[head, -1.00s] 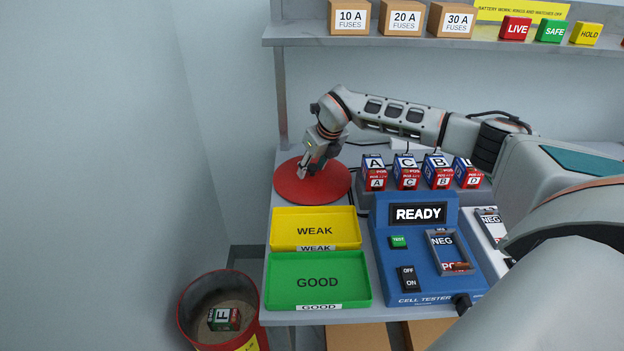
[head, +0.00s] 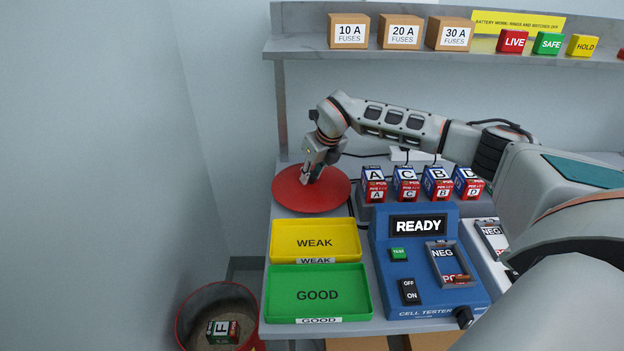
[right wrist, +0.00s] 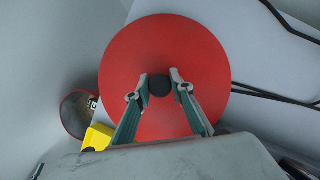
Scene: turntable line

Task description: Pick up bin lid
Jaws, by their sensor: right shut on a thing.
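The bin lid (head: 330,196) is a flat red disc at the back left of the bench in the head view. In the right wrist view the lid (right wrist: 195,60) fills the middle, with a round dark knob (right wrist: 160,86) at its centre. My right gripper (head: 306,179) is over the lid's centre, and in the right wrist view its fingers (right wrist: 160,87) are shut on the knob from both sides. I cannot tell whether the lid touches the bench. The red bin (head: 181,318) stands open on the floor at lower left, with a battery block marked F (head: 223,330) inside.
A yellow WEAK tray (head: 316,243) and a green GOOD tray (head: 318,296) lie in front of the lid. A blue cell tester (head: 405,270) and several lettered batteries (head: 405,184) are to the right. A shelf (head: 360,52) runs above.

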